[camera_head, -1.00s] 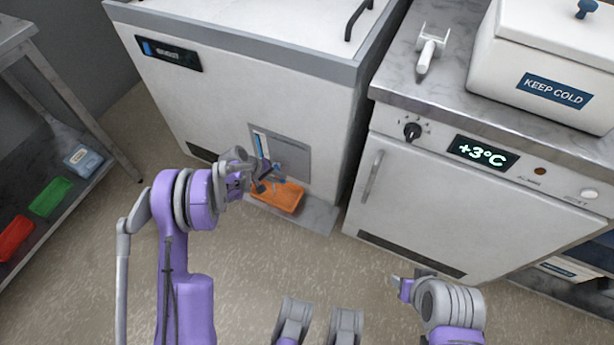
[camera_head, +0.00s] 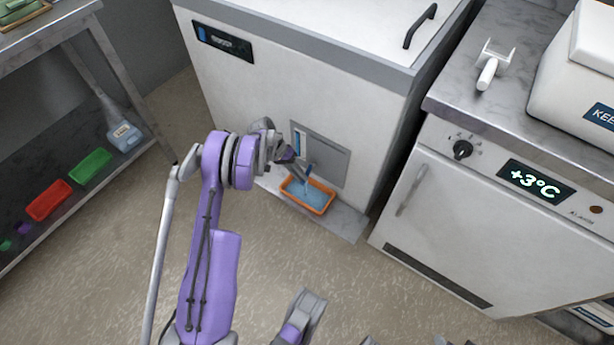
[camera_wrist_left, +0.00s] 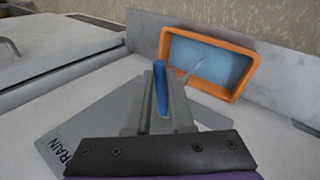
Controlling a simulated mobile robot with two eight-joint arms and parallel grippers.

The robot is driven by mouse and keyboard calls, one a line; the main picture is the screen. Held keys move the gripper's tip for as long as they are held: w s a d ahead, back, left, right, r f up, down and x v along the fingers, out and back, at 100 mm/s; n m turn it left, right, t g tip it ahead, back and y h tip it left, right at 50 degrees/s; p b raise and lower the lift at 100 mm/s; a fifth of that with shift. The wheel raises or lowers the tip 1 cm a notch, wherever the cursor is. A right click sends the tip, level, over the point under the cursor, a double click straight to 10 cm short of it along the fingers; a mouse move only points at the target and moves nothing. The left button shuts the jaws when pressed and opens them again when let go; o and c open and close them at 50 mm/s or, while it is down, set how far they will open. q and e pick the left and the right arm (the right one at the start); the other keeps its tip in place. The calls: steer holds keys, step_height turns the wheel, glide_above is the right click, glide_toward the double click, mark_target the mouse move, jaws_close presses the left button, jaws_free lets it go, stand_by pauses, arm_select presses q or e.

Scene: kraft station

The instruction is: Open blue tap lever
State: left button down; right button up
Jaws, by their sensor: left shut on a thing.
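The blue tap lever (camera_wrist_left: 161,90) stands between the two fingers of my left gripper (camera_wrist_left: 160,105) in the left wrist view. The left gripper is shut on it. In the head view my left gripper (camera_head: 296,166) is at the recessed drain panel (camera_head: 334,160) low on the white chest's front. The tap's body is mostly hidden by the gripper. A thin stream of water runs down into the orange tray (camera_head: 325,210), which holds blue water (camera_head: 308,194). The stream and tray also show in the wrist view (camera_wrist_left: 243,84).
The white chest (camera_head: 250,85) stands at the back. A cabinet with a +3°C display (camera_head: 536,180) is to the right. A steel shelf at left holds a green bin (camera_head: 90,166) and a red bin (camera_head: 48,200). The floor in front is clear.

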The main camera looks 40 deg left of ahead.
arm_select(q)
steer(key=shift+a+m, duration=0.25)
steer(key=shift+m, duration=0.15)
steer(key=c, duration=1.1)
jaws_free()
steer(key=shift+r, duration=0.1)
steer(key=p+v, duration=0.2)
steer(key=v, duration=0.8)
steer(key=shift+w+a+r, duration=0.1)
steer(key=shift+a+r, duration=0.15)
steer(key=shift+r, duration=0.05)
